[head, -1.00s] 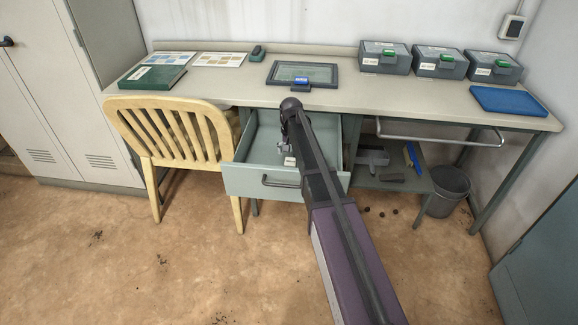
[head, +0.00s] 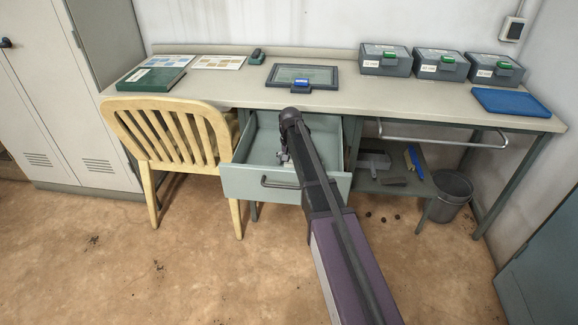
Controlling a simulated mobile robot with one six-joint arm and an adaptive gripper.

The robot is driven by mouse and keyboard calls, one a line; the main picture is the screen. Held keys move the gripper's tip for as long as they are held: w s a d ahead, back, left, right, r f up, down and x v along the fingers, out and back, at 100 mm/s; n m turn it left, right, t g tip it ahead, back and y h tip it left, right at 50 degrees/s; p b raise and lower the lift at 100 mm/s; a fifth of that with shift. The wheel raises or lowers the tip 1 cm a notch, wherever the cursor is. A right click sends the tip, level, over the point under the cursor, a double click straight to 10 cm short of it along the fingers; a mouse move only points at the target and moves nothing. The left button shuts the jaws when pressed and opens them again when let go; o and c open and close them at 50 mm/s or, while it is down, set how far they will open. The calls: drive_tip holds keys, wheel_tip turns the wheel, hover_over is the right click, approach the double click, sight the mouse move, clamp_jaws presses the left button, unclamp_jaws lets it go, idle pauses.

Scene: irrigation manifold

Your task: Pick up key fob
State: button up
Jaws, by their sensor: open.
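The drawer (head: 236,180) under the desk is pulled open. My gripper (head: 284,158) is inside or just above it, small in the view and partly covered by my arm. It is open, and I see nothing held in it. I cannot make out a key fob for certain; the part of the drawer under and behind my gripper and arm is hidden.
A wooden chair (head: 170,128) stands close to the drawer's left side. The desk (head: 225,90) carries a framed panel (head: 302,75) and several grey boxes (head: 385,60). A bin (head: 450,190) stands at the right.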

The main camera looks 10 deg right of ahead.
sight(290, 163)
drive_tip(key=shift+c, duration=0.2)
drive_tip(key=c, duration=1.1)
drive_tip(key=shift+o, duration=0.2)
drive_tip(key=shift+r, duration=0.15)
wheel_tip(290, 163, up, 10)
drive_tip(key=p, duration=1)
